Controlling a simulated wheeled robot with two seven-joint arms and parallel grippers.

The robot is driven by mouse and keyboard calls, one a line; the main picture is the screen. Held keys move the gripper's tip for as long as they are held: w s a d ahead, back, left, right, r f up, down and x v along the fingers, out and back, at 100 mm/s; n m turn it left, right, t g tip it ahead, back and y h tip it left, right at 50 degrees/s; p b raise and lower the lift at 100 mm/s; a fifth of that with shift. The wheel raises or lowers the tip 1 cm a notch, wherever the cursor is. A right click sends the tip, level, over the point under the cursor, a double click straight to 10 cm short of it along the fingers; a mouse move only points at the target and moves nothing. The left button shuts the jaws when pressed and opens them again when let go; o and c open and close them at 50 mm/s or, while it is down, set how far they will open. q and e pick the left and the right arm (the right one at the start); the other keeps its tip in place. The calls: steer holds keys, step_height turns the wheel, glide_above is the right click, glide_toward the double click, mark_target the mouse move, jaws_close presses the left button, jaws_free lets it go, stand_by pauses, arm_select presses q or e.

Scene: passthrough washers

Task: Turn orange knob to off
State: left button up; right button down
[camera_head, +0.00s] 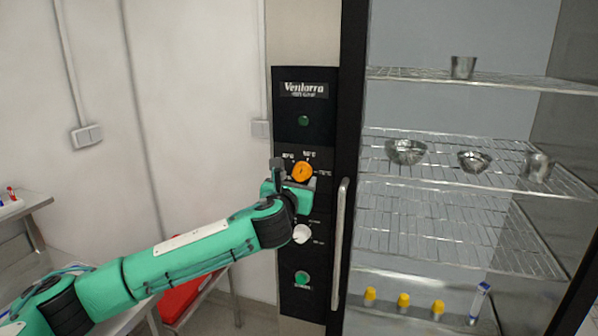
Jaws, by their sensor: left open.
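The orange knob (302,172) sits on the black control panel (305,112) of the washer, below the brand label and a green button. Small white markings surround it, too small to read. My left gripper (290,176) is at the knob, with one finger to its left and the other at its lower right. It is open; I cannot tell whether the fingers touch the knob. The gripper body hides the panel just below the knob. My right gripper is not in view.
A white knob (301,234) and a lower green button (301,278) are below on the panel. A vertical door handle (339,243) stands close to the right. Behind the glass, wire shelves hold metal bowls (405,151), cups and yellow-capped bottles (403,300).

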mark_target(301, 173)
arm_select(q)
steer(key=shift+x, duration=0.95)
steer(key=shift+w+d+p, duration=0.1)
steer(key=shift+w+p, duration=0.25)
steer(key=shift+w, duration=0.1)
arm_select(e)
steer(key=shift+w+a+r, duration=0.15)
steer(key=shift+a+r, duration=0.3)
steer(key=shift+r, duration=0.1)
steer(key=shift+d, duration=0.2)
arm_select(q)
steer(key=shift+c, duration=0.7)
steer(key=c, duration=0.8)
steer(key=shift+c, duration=0.2)
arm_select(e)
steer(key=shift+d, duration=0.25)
